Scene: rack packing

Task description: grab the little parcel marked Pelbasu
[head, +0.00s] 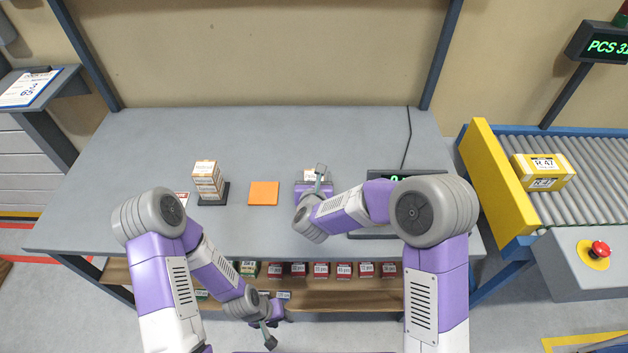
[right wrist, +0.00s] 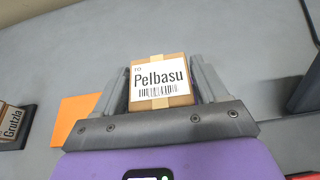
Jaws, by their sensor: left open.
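The little parcel marked Pelbasu (right wrist: 160,85) is a brown box with a white label and tan tape. In the right wrist view it sits between the two fingers of my right gripper (right wrist: 160,88), which lie close against its sides. In the head view the parcel (head: 310,174) shows just beyond my right gripper (head: 312,186), over the grey table. Its underside is hidden, so I cannot tell if it is lifted. My left gripper (head: 272,311) is open and empty, low in front of the table near the lower shelf.
An orange square (head: 264,193) lies left of my right gripper. A parcel stack (head: 207,177) stands on a dark base further left; its label reads Grutzla in the right wrist view (right wrist: 12,120). Several small boxes (head: 320,269) line the lower shelf. A roller conveyor (head: 590,180) with a yellow box (head: 543,171) is right.

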